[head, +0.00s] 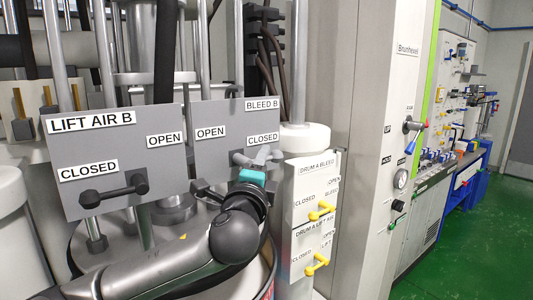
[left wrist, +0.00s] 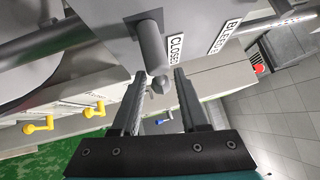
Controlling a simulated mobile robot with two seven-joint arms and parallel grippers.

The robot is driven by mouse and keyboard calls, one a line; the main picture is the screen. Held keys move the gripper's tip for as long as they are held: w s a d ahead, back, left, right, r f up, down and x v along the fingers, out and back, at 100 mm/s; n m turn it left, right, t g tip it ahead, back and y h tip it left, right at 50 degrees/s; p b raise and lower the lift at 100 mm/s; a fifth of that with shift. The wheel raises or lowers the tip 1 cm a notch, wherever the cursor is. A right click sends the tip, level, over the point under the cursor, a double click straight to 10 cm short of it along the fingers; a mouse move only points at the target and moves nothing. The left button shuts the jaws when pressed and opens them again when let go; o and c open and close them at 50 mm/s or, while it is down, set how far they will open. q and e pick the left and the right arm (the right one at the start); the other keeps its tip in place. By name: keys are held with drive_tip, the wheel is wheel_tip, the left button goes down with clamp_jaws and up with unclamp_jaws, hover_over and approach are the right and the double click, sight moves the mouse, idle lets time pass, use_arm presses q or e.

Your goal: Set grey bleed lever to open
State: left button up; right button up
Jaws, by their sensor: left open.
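The grey bleed lever (head: 265,156) sits on the grey BLEED B plate (head: 222,117). Its handle points right, just under the CLOSED label; the OPEN label is at the plate's left. In the left wrist view the lever (left wrist: 151,45) reaches down from the plate, its rounded end between the two fingers. My left gripper (left wrist: 160,75) is open, with a finger on either side of the lever's end. Whether a finger touches it I cannot tell. My right gripper is not in view.
The LIFT AIR B plate (head: 125,135) with a dark lever (head: 114,192) stands close at left. A white panel (head: 295,240) with two yellow levers (head: 321,211) is close at right. Vertical metal rods stand behind the plates. Green floor (head: 470,240) is open at far right.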

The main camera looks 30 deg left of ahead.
use_arm(q)
drive_tip(key=x, duration=0.4)
drive_tip(key=shift+w+a+p, duration=0.1)
drive_tip(key=shift+w+p, duration=0.2)
drive_tip(key=shift+w, duration=0.1)
clamp_jaws()
idle(1.2)
